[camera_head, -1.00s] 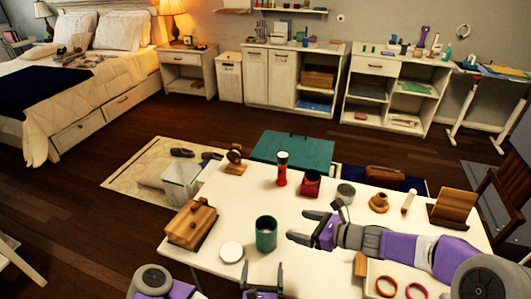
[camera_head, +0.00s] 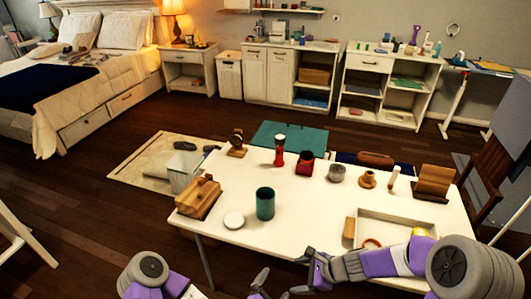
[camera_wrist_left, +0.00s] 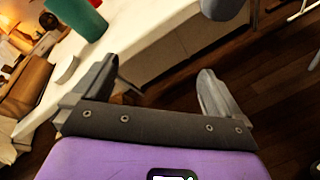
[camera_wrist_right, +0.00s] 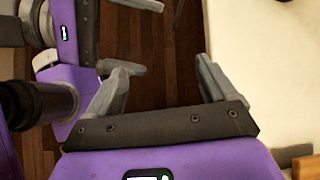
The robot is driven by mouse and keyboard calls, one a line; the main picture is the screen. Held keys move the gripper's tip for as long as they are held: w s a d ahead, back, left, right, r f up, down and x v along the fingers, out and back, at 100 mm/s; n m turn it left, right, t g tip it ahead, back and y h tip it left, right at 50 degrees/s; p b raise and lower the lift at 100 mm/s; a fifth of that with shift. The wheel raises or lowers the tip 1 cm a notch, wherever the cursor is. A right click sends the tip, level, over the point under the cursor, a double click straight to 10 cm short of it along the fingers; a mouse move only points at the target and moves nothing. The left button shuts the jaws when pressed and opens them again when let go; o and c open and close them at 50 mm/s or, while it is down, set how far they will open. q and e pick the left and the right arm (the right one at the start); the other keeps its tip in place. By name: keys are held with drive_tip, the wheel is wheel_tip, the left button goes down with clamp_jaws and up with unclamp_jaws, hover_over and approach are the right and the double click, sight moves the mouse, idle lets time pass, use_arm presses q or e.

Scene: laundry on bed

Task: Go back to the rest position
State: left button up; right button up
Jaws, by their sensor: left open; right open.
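My right gripper (camera_head: 302,273) is low in the head view, in front of the white table's near edge. It is open and empty, and the right wrist view shows its fingers (camera_wrist_right: 165,80) apart over dark floor. My left gripper (camera_head: 270,286) is at the bottom of the head view, just left of the right one and partly cut off. Its fingers (camera_wrist_left: 158,85) are apart with nothing between them in the left wrist view. My left arm also shows at the upper left of the right wrist view.
A wooden chair (camera_head: 494,176) stands at the right.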

use_arm(q)
drive_tip(key=s+a+f+m+g+y, duration=0.1)
drive_tip(key=s+a+f+m+g, duration=0.4)
drive_tip(key=m, duration=0.5)
drive_tip(key=s+a+f+m+g+y, duration=0.1)
drive_tip(key=s+a+f+m+g, duration=0.5)
drive_tip(key=s+m, duration=0.4)
drive_tip(key=shift+s+a+g, duration=0.2)
drive_tip(key=shift+a+g, duration=0.45)
drive_tip(key=shift+g, duration=0.35)
use_arm(e)
drive_tip(key=s+a+f+n+g+h, duration=0.1)
drive_tip(key=s+f+n+g+h, duration=0.1)
drive_tip(key=s+f+n, duration=1.4)
drive_tip(key=shift+f+n+g+h, duration=0.3)
drive_tip(key=shift+f+n+h, duration=0.3)
drive_tip(key=shift+f+h, duration=0.25)
